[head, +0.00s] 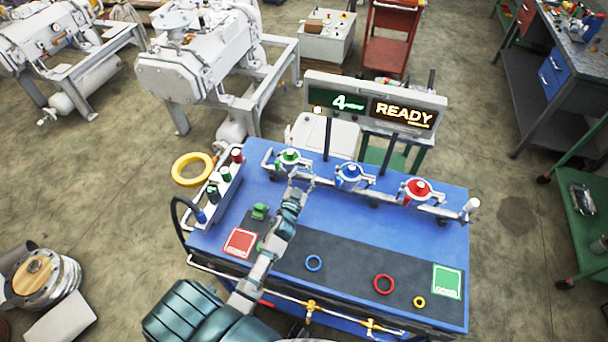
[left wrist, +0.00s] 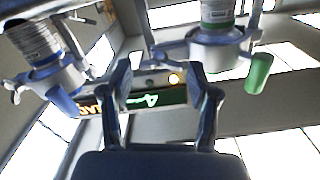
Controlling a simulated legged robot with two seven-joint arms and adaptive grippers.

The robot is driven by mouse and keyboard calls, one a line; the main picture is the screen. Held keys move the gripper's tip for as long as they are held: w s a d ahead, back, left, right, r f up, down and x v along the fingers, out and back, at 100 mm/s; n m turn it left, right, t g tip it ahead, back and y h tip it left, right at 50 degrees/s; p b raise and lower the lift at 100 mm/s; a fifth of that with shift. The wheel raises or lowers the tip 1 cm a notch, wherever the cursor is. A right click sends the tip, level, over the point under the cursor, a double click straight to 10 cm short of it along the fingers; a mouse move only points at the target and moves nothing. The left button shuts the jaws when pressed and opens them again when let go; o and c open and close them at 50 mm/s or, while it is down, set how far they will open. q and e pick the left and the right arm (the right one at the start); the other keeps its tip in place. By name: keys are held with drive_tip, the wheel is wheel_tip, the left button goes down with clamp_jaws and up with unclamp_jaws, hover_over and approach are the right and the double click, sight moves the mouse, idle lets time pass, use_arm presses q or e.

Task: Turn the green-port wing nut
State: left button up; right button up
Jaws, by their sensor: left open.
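The green port (head: 289,157) is a silver clamp ring with a green top at the left end of the bench's row of ports. In the left wrist view the green port (left wrist: 220,35) is at the upper right, with a green rounded piece (left wrist: 259,73) hanging at its right side; I cannot tell whether this is the wing nut. My left gripper (head: 299,181) is just in front of and below the green port. In the left wrist view the left gripper (left wrist: 164,82) has its fingers spread with nothing between them. My right gripper is not in view.
The blue port (head: 348,174) and red port (head: 417,189) stand to the right on the blue bench (head: 452,240). A display (head: 375,102) reading "4" and "READY" rises behind. Coloured rings (head: 383,284) lie on the dark mat. A rack of bottles (head: 222,182) stands at left.

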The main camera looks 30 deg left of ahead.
use_arm(q)
drive_tip(key=shift+w+a, duration=0.1)
drive_tip(key=shift+w, duration=0.25)
drive_tip(key=c, duration=0.9)
